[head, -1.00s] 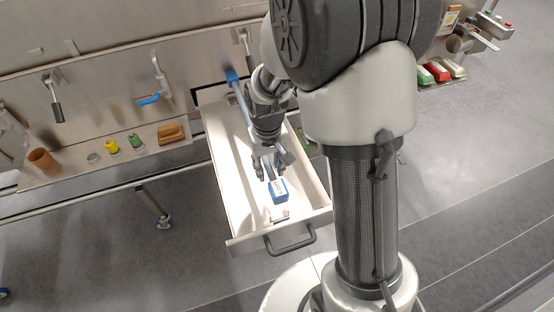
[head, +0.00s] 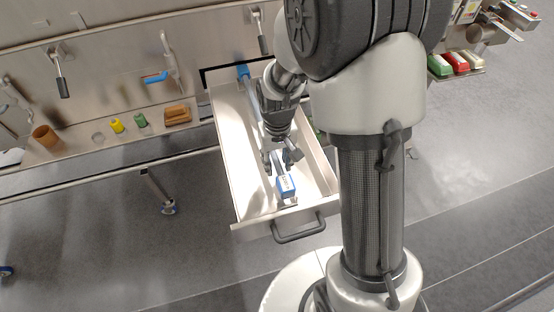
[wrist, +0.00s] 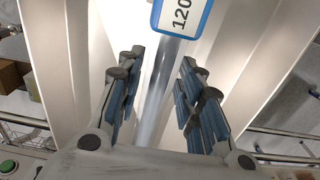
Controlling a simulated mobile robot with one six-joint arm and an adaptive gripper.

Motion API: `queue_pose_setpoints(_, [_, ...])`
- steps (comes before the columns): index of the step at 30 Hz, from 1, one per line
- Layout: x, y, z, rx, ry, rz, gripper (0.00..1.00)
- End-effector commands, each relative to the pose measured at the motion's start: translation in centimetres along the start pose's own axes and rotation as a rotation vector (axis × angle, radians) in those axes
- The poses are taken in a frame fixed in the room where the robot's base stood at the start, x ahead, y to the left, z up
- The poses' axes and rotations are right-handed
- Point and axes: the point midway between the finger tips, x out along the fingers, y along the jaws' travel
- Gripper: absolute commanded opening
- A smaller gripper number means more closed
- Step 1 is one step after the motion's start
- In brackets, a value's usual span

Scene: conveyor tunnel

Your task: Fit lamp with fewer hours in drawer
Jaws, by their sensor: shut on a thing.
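A lamp, a long clear tube with blue ends, lies lengthwise along the open drawer. Its near blue end (head: 285,186) carries a white label and is near the drawer front; its far blue end (head: 243,71) is at the drawer's back. In the wrist view the label (wrist: 181,14) starts with "120"; the rest is cut off. My gripper (head: 280,162) points down inside the drawer (head: 240,190), shut on the lamp tube just behind the labelled end. In the wrist view the tube (wrist: 158,85) runs between my fingers. I cannot tell whether the lamp touches the drawer floor. No second lamp is visible.
The drawer handle (head: 298,228) faces the open floor. Left of the drawer, a steel ledge holds a brown cup (head: 45,137), a yellow item (head: 117,125), a green item (head: 140,120) and a brown block (head: 178,114). Coloured blocks (head: 455,64) sit on a shelf at upper right.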

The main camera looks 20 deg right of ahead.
Motion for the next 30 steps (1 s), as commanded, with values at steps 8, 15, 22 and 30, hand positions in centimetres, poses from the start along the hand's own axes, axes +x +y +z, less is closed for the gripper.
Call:
queue_pose_setpoints(8, [0.2, 0.0, 0.0, 0.000, 0.008, 0.000, 0.00])
queue_pose_setpoints(15, [0.6, 0.0, 0.0, 0.000, 0.007, 0.000, 0.00])
queue_pose_setpoints(22, [2.2, 0.0, 0.0, 0.000, 0.007, 0.000, 0.00])
queue_pose_setpoints(30, [4.1, 0.0, 0.1, 0.000, 0.007, 0.000, 0.00])
